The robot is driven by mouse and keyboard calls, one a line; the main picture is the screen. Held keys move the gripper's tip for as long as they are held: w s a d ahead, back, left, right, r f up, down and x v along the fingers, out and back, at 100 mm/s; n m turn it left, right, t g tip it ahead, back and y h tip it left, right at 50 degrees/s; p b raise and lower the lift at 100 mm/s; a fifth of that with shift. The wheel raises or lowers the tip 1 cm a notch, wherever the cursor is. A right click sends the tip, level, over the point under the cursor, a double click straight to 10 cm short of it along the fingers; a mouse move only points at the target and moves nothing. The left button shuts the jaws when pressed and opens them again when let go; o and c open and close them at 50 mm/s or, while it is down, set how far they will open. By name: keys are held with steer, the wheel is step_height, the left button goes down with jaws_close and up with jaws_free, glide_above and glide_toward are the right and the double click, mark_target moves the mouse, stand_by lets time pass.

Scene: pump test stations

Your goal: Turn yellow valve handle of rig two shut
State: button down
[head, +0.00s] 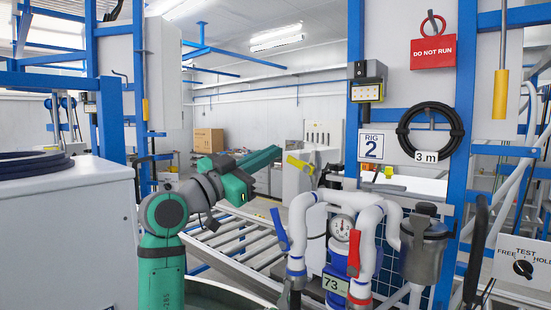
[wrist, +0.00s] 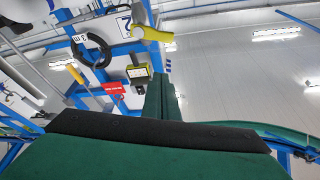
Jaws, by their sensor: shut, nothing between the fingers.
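The yellow valve handle (head: 299,163) of rig two sits left of the RIG 2 sign (head: 371,146), lying slightly slanted in the head view. It also shows near the top of the wrist view (wrist: 152,34). My gripper (head: 280,150) is green, shut and empty, its tips pointing right and ending just left of and above the handle in the head view. In the wrist view the shut fingers (wrist: 164,78) point up toward the handle. A gap shows between them there; I cannot tell the depth between them in the head view.
White pipes with a blue handle (head: 279,229), a red handle (head: 354,252) and a gauge (head: 341,228) stand in front. A black coil (head: 430,133) hangs on the blue frame (head: 467,100). A red DO NOT RUN sign (head: 433,53) hangs above. A roller conveyor (head: 225,240) runs behind my arm.

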mark_target(300, 165)
steer(key=w+d+f, duration=0.1)
steer(key=w+d, duration=0.3)
steer(key=w, duration=0.2)
steer(key=shift+w+d, duration=0.15)
steer(key=shift+w, duration=0.1)
stand_by(0.4)
